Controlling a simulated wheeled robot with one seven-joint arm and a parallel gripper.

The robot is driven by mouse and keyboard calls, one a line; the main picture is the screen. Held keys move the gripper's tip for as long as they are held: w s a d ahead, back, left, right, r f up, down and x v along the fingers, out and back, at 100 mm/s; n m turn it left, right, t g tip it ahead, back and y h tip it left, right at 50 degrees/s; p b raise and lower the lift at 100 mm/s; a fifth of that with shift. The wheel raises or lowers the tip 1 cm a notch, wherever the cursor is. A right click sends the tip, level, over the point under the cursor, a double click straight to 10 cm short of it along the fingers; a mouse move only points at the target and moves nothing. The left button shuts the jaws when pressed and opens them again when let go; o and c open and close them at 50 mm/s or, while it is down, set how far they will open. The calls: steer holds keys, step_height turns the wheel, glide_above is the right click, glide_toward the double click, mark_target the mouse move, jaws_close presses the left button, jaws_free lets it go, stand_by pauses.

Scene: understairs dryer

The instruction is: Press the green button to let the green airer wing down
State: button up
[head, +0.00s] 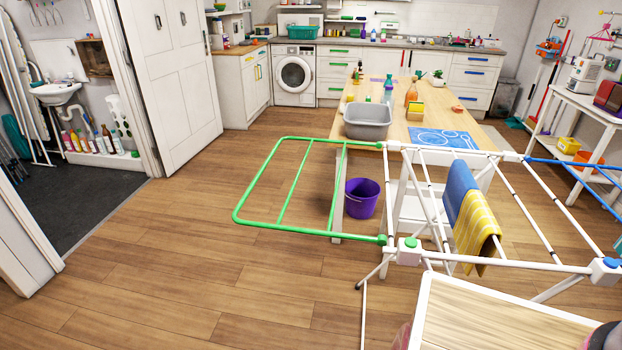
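The white drying rack, the airer (540,210), stands at the right of the head view. Its green wing (283,193) sticks out to the left, raised and roughly level above the floor. The wing joins the rack at green joints along its left side. The green button (410,243) sits on top of a white block at the rack's near left corner. A blue button (612,262) sits on a similar block at the near right. A blue cloth (460,185) and a yellow checked cloth (476,228) hang over the rack's bars. I do not see my gripper.
A wooden table (465,105) with a grey basin (367,120) stands behind the rack. A purple bucket (362,198) is on the floor by the table. A wood-topped surface (500,315) fills the lower right. The wooden floor (170,265) at left is clear.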

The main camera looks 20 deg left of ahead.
jaws_close()
stand_by(1.7)
